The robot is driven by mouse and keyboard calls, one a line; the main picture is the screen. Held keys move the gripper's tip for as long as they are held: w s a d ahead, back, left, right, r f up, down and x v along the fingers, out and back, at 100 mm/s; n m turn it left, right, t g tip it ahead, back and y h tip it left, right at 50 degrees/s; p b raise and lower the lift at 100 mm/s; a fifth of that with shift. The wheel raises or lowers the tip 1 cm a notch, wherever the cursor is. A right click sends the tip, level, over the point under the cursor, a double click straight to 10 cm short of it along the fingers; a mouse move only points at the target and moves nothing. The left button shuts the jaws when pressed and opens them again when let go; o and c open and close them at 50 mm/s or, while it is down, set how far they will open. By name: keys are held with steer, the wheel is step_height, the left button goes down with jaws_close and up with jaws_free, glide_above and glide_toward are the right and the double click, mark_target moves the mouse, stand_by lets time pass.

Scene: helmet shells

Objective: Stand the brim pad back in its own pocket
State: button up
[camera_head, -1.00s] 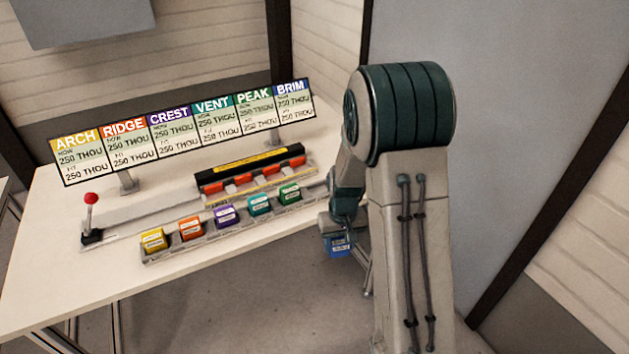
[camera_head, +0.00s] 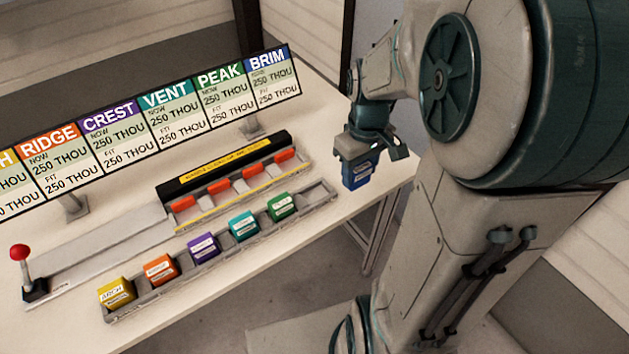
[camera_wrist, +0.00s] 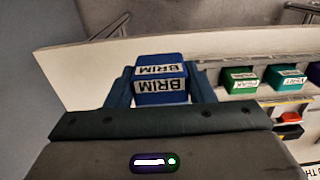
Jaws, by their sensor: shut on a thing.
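In the wrist view, my gripper (camera_wrist: 160,92) is shut on the pad (camera_wrist: 160,78), with a finger on each side and the BRIM labels upside down. The pocket rack (camera_head: 215,258) runs along the table's front edge. Its rightmost pocket (camera_head: 318,194) looks empty, beside the green pad (camera_head: 281,206). The pad is apart from the rack, to its right and higher.
Teal (camera_head: 243,225), purple (camera_head: 203,247), orange (camera_head: 160,269) and yellow (camera_head: 116,292) pads stand in the rack. Behind it are a black unit with orange blocks (camera_head: 228,172), a sign board (camera_head: 140,125) and a red-knobbed lever (camera_head: 21,258). The table's right end (camera_head: 395,172) is bare.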

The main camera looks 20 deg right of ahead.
steer(key=w+a+f, duration=0.3)
steer(key=w+a, duration=0.1)
steer(key=a, duration=0.1)
steer(key=w+a+f, duration=0.1)
steer(key=a+f, duration=0.1)
steer(key=shift+w+a+f, duration=0.2)
steer(key=shift+w+f, duration=0.1)
steer(key=shift+w, duration=0.1)
steer(key=shift+f, duration=2.05)
steer(key=shift+f, duration=0.2)
steer(key=o, duration=1)
steer(key=shift+c, duration=0.2)
steer(key=shift+r, duration=0.1)
